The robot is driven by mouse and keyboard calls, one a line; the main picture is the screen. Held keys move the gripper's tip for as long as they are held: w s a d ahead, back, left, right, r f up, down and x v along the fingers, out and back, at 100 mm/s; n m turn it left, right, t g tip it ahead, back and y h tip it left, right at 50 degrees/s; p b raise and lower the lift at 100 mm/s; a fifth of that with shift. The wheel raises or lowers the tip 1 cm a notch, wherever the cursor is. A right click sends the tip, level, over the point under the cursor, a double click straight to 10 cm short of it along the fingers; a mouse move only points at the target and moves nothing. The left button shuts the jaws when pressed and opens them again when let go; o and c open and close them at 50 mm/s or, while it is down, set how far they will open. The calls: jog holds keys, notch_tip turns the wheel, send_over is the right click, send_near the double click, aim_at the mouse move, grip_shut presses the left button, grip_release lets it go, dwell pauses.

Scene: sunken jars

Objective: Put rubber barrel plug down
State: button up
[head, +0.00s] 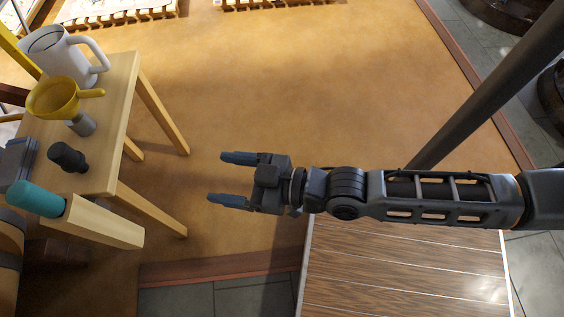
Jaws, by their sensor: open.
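A black, stepped round piece, which looks like the rubber barrel plug (70,157), is on the light wooden table (118,95) at the left. It is apart from my gripper. My gripper (219,177) is open and empty, with its two blue-grey fingers pointing left. In the picture it is to the right of the table, over the tan floor.
A white pitcher (62,58) and a yellow funnel (52,97) with a grey piece beneath it are on the table. A teal-ended object (35,199) and a grey-blue box (18,160) are near its front. A slatted wooden surface (400,265) is below my arm.

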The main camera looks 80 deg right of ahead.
jog(key=s+r+g, duration=0.1)
jog(key=s+r, duration=0.9)
jog(key=s, duration=0.3)
jog(key=shift+s+a, duration=0.35)
jog(key=shift+a, duration=0.1)
jog(key=shift+c, duration=0.5)
dwell(0.3)
